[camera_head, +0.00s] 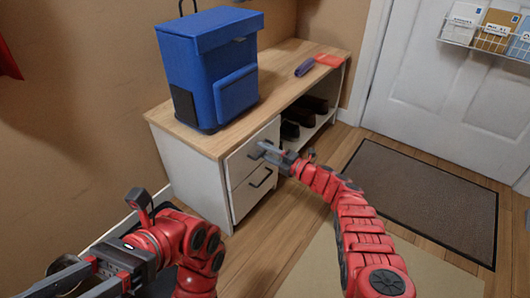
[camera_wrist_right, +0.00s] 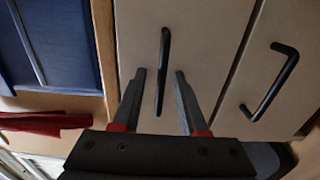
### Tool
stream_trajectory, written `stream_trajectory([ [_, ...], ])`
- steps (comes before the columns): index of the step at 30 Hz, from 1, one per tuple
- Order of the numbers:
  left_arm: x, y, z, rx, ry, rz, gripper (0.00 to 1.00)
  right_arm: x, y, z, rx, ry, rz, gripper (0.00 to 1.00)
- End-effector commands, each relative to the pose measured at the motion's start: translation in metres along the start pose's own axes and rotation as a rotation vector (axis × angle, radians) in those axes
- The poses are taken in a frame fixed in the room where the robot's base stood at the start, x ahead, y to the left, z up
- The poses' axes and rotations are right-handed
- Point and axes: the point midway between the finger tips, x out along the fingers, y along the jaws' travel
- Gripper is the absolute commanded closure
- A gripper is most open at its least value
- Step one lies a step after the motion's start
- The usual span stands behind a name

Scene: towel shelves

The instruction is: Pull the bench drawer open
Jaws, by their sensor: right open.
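The wooden-topped bench (camera_head: 185,138) has two white drawers at its near end, an upper drawer (camera_head: 240,163) and a lower drawer (camera_head: 245,199). Both fronts look shut. The upper drawer's dark bar handle (camera_wrist_right: 163,62) runs between the open fingers of my right gripper (camera_wrist_right: 159,76). The lower drawer's handle (camera_wrist_right: 270,85) is off to the right in the wrist view. In the head view my right gripper (camera_head: 268,150) is at the upper drawer front and partly hides its handle. My left gripper (camera_head: 68,280) is low at the left, away from the bench, its tips partly cut off.
A blue backpack (camera_head: 208,70) stands on the bench top, with a purple item (camera_head: 304,67) and a red item (camera_head: 328,60) farther along. Dark shoes (camera_head: 290,130) sit in the open shelf beside the drawers. Floor before the bench is clear; a brown mat (camera_head: 425,195) lies right.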

Motion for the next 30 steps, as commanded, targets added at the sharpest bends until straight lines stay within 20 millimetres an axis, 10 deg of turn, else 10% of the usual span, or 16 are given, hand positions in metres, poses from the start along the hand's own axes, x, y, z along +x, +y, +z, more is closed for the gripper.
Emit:
stream_trajectory([
  [8,0.0035,-0.0002,0.0023,-0.002,0.009,-0.006,0.5,0.0004,0.0004,0.0002,0.0,0.0,0.0,0.57],
  [15,0.0034,-0.0001,0.0023,-0.001,0.008,-0.005,0.5,0.0003,0.0005,0.0002,-0.001,0.0,0.0,0.99],
  [30,0.0034,0.0,0.0024,-0.001,0.008,-0.005,0.5,0.0005,0.002,0.0005,-0.001,0.0,0.003,1.0],
])
